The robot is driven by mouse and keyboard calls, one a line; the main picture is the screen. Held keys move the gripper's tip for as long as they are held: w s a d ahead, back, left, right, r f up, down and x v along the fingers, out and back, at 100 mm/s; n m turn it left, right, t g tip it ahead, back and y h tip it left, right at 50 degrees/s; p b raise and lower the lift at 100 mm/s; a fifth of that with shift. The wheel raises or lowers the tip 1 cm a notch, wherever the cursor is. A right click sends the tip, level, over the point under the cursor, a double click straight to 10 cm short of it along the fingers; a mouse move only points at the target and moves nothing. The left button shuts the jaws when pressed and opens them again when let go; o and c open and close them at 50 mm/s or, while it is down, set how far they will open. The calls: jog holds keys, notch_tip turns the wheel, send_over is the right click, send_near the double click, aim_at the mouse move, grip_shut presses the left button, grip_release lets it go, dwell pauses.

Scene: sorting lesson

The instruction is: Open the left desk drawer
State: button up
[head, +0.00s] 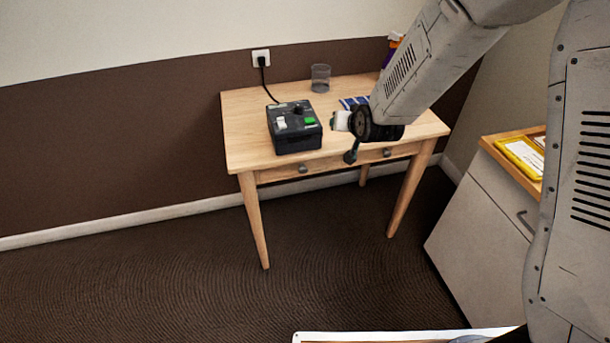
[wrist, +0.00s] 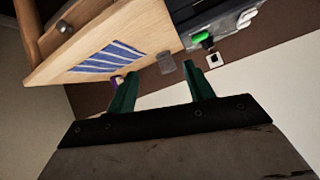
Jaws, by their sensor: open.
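The left desk drawer (head: 275,174) is in the front of the wooden desk, with a round grey knob (head: 303,169). It looks shut, flush with the desk front. The right drawer's similar knob (head: 387,152) also shows in the head view; a knob (wrist: 65,27) at the top left of the wrist view appears to be this one. My gripper (head: 351,154) is by the desk front, right of the left knob and apart from it. In the wrist view its two green fingers (wrist: 160,88) are spread with nothing between them. The left knob is not visible there.
On the desk (head: 245,118) stand a black control box (head: 297,141) with a green button, a glass (head: 320,78) and a blue striped cloth (head: 352,102). A cabinet (head: 475,222) with a yellow tray (head: 520,155) is at right. The floor before the desk is clear.

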jog(key=a+f+t, duration=0.1)
jog(key=a+f, duration=0.1)
jog(key=f, duration=0.2)
jog(key=w+a+f+t, duration=0.1)
jog(key=a+f, duration=0.1)
jog(key=f, duration=0.2)
jog(key=w+a+f+t+y, duration=0.1)
jog(key=a+f, duration=0.1)
jog(key=f, duration=0.2)
jog(key=shift+w+f, duration=0.1)
jog(key=shift+f, duration=0.3)
jog(key=t+y, duration=0.2)
jog(key=t, duration=0.2)
send_near(304, 171)
jog(key=shift+n, duration=0.3)
jog(key=x, duration=0.8)
jog(key=shift+w+a, duration=0.1)
jog(key=shift+w, duration=0.05)
